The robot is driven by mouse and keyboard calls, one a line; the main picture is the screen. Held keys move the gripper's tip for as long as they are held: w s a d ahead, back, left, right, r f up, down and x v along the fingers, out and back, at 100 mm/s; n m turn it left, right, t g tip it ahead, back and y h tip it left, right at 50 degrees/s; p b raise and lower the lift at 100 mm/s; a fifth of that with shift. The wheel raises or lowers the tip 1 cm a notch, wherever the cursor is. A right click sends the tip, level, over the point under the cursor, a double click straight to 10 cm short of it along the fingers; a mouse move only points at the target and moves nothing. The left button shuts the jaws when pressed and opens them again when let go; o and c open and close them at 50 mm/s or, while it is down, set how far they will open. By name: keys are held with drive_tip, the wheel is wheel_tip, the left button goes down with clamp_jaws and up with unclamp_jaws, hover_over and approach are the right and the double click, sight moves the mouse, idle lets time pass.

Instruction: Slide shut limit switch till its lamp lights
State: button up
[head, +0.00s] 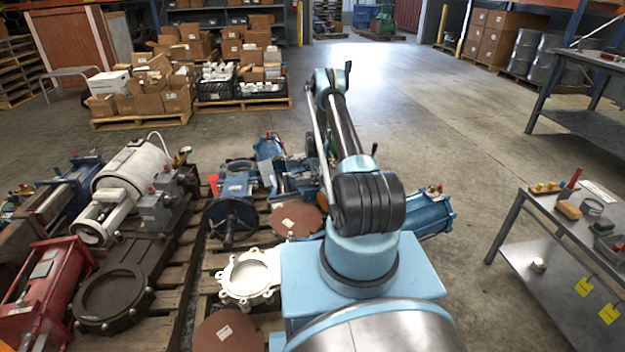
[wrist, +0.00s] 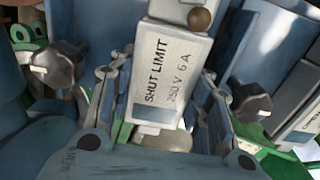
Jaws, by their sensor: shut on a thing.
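The shut limit switch (wrist: 168,80) is a pale box lettered "SHUT LIMIT 250 V 6 A", tilted in the wrist view. My gripper (wrist: 165,90) has a finger along each side of it and is shut on it. A dark brown round dome (wrist: 201,18) sits at the switch's upper end and shows no glow; I cannot tell whether it is the lamp. The box's underside and mounting are hidden. In the head view my arm reaches forward over the pallet lots and hides my gripper and the switch.
Blue metal parts and dark knobs (wrist: 250,103) crowd both sides of the switch. On the pallets lie a white ring flange (head: 249,277), a white motor (head: 130,180) and a red actuator (head: 43,288). A workbench (head: 545,232) stands right; the floor between is clear.

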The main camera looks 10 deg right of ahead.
drive_tip(key=shift+w+a, duration=0.1)
drive_tip(key=shift+w, duration=0.3)
drive_tip(key=o, duration=1.2)
drive_tip(key=shift+o, duration=0.2)
wheel_tip(320, 180, up, 12)
drive_tip(key=s, duration=0.1)
